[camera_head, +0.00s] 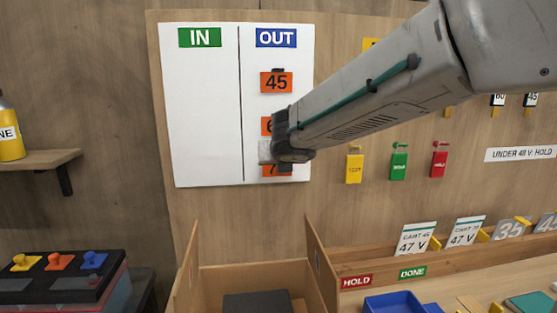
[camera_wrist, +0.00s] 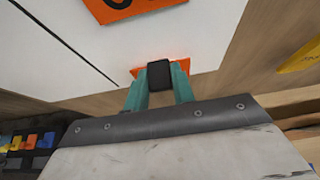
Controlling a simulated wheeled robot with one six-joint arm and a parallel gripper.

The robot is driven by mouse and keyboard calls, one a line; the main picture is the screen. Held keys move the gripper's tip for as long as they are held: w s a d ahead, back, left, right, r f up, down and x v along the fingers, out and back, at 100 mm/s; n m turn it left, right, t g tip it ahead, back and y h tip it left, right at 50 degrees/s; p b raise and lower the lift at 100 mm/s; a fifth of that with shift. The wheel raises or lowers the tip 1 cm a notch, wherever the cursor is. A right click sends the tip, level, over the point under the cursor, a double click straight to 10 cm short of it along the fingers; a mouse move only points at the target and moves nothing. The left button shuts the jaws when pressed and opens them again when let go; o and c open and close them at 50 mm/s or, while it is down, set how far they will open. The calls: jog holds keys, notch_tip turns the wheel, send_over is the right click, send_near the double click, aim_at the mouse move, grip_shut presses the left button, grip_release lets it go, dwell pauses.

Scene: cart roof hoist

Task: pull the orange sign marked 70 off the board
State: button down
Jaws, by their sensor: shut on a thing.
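The orange sign marked 70 (camera_head: 269,172) is at the bottom of the OUT column on the white board (camera_head: 205,110). In the head view my gripper covers most of it, and only a 7 and part of its edge show. In the wrist view the sign (camera_wrist: 183,66) lies flat at the board, with a black knob (camera_wrist: 159,75) on it. My gripper (camera_wrist: 160,84) has its two teal fingers shut on that knob, one on each side. I cannot tell whether the sign is clear of the board.
An orange 45 sign (camera_head: 276,82) hangs above, and another orange sign (camera_head: 266,126) is partly hidden behind my gripper. Yellow, green and red tags (camera_head: 399,162) hang to the right. An open wooden box (camera_head: 210,285) stands below the board. The IN column is bare.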

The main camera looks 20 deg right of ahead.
jog(key=shift+s+a, duration=0.2)
jog(key=shift+s, duration=0.7)
dwell(0.6)
jog(key=shift+s+a, duration=0.2)
jog(key=shift+s, duration=0.75)
jog(key=shift+s+a, duration=0.15)
jog(key=shift+s, duration=0.85)
jog(key=shift+s+a, duration=0.2)
jog(key=shift+s, duration=0.75)
